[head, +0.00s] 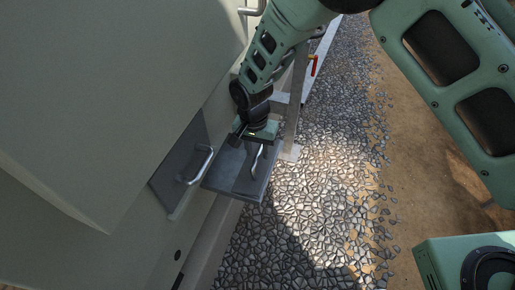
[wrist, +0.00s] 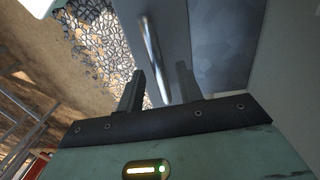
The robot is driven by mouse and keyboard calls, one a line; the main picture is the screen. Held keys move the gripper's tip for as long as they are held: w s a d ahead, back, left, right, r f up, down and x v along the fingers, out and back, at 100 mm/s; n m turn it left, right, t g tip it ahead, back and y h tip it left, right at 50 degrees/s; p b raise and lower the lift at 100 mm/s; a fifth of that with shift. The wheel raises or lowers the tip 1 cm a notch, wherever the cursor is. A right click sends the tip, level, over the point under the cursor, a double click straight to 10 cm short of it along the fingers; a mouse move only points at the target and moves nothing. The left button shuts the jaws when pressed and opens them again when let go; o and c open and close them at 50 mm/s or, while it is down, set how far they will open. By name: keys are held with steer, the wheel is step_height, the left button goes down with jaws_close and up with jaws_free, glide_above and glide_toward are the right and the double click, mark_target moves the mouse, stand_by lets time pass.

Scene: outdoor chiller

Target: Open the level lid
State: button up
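The level lid (head: 228,181) is a flat dark grey panel standing out from the pale wall, with a curved silver handle (head: 255,164) on top. In the wrist view the lid (wrist: 215,45) fills the upper right and its handle (wrist: 152,50) runs down between my two fingers. My gripper (head: 258,137) is over the far part of the lid, close to the handle. In the wrist view my gripper (wrist: 160,72) has its fingers apart. I cannot tell whether either finger touches the handle.
A second grey panel (head: 180,165) with a silver handle (head: 198,164) is set upright in the wall to the left. A metal post (head: 296,105) stands just behind the lid, with a red lever (head: 313,65) nearby. Open gravel (head: 310,200) lies to the right.

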mark_target(262, 163)
steer(key=shift+s+d+f+t+y+b, duration=0.2)
steer(key=shift+d+f+t+y+b, duration=0.1)
steer(key=shift+d+f+y+b, duration=0.75)
steer(key=shift+s+y+b, duration=0.2)
steer(key=shift+y+b, duration=0.25)
steer(key=shift+b, duration=0.45)
steer(key=s+d+r+p, duration=0.1)
steer(key=d+r+p, duration=0.25)
steer(key=r, duration=1.55)
steer(key=s+d+r+n+p, duration=0.1)
steer(key=s+r+n+p, duration=0.4)
steer(key=s+r+p, duration=0.4)
steer(key=shift+s+d+r+h, duration=0.25)
steer(key=shift+s+r, duration=0.3)
steer(key=shift+r, duration=1.5)
